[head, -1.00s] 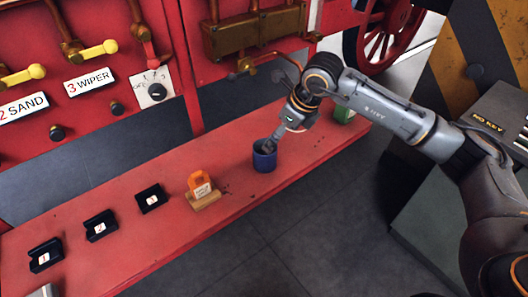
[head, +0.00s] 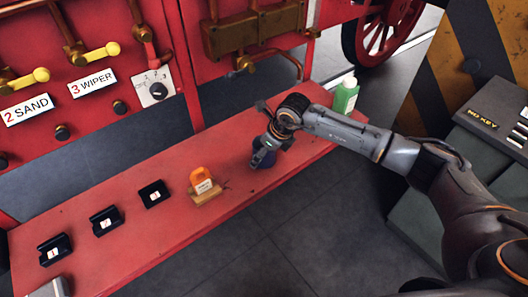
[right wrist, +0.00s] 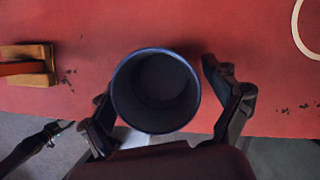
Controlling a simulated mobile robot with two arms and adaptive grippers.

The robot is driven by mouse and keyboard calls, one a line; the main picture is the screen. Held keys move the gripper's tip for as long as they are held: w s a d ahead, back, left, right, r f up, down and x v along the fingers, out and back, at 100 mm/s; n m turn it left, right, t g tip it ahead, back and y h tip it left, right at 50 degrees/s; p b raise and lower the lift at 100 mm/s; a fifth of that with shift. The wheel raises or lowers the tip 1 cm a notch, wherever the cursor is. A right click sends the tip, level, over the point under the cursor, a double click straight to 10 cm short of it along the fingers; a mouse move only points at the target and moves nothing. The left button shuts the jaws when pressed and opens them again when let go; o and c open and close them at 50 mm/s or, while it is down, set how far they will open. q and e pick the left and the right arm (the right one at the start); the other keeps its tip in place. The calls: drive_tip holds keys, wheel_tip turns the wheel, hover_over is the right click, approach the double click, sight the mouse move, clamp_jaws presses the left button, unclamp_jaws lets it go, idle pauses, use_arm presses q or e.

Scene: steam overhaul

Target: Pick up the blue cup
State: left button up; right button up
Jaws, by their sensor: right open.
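The blue cup (head: 264,160) stands on the red bench, mostly hidden behind my right gripper (head: 260,153) in the head view. In the right wrist view I look down into the cup (right wrist: 118,98), with its round rim and dark inside facing the camera. My right gripper (right wrist: 168,108) is open, with one finger on each side of the cup. A gap shows between the rim and the right finger; the left finger is close to the cup's lower left side, and I cannot tell whether it touches.
On the red bench (head: 140,228), an orange object on a wooden block (head: 208,192) stands left of the cup. Several black holders (head: 105,220) lie farther left. A green bottle (head: 345,97) stands at the far right end. The red panel with brass pipes (head: 255,32) rises behind.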

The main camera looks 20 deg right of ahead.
drive_tip(key=c, duration=1.3)
drive_tip(key=shift+r, duration=0.1)
drive_tip(key=shift+r, duration=0.1)
